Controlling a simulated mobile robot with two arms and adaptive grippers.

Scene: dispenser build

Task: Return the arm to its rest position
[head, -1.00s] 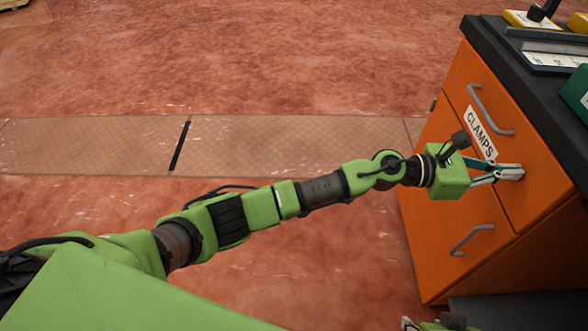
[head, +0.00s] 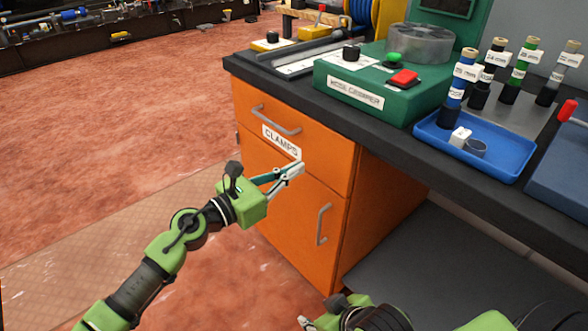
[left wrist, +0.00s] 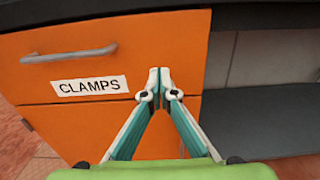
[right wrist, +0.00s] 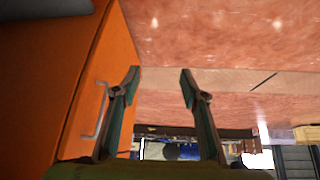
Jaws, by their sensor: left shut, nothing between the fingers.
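My left gripper (head: 300,168) is shut and empty in front of the orange cabinet (head: 290,200), just right of and below the "CLAMPS" label (head: 281,142). The left wrist view shows its fingertips (left wrist: 159,84) together, right of the label (left wrist: 89,86). The clamps drawer (head: 320,145) looks shut, and its handle (head: 277,120) is free of the fingers. I cannot tell whether the fingertips touch the cabinet front. My right gripper (right wrist: 160,75) is open and empty in the right wrist view, beside the cabinet (right wrist: 88,75). In the head view only part of it shows at the bottom edge.
A dark bench top (head: 385,128) over the cabinet carries a green dispenser box (head: 345,92), a blue tray (head: 515,165) and several labelled tubes. A door handle (head: 322,225) sticks out below the drawer. A grey lower shelf (head: 430,265) lies at right. The floor (head: 120,130) at left is clear.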

